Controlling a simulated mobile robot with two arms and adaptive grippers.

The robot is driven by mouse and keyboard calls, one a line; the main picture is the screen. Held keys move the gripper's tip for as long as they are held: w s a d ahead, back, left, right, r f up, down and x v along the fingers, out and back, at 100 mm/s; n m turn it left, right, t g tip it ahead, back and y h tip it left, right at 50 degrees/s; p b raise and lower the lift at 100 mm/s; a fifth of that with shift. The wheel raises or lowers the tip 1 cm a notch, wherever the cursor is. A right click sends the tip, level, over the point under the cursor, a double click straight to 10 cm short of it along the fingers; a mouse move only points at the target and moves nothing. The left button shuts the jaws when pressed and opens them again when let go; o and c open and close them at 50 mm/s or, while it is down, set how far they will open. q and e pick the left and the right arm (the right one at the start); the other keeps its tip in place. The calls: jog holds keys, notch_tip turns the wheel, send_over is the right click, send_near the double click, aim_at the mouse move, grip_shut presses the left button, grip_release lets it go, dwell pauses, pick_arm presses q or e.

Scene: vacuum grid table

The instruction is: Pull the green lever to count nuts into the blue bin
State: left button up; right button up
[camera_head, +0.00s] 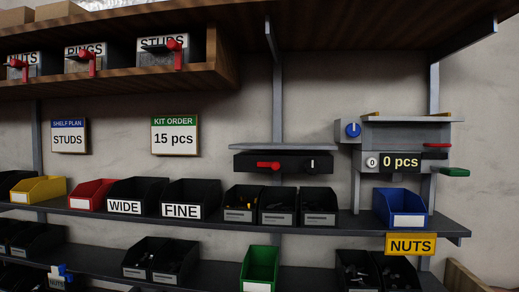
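The green lever (455,172) sticks out to the right from the lower right side of a grey counting machine (405,135). The machine's display (400,162) reads "0 pcs". The blue bin (400,207) stands on the shelf directly below the machine, with a blank white label on its front. Its inside looks empty from this angle. A yellow sign reading "NUTS" (411,245) hangs below the bin at the shelf edge. Neither of my grippers is in view.
A red lever (438,145) sits just above the green one. A blue knob (353,130) is on the machine's left. A "KIT ORDER 15 pcs" sign (175,135) hangs on the wall. The middle shelf (300,225) carries several bins. A green bin (260,267) stands lower.

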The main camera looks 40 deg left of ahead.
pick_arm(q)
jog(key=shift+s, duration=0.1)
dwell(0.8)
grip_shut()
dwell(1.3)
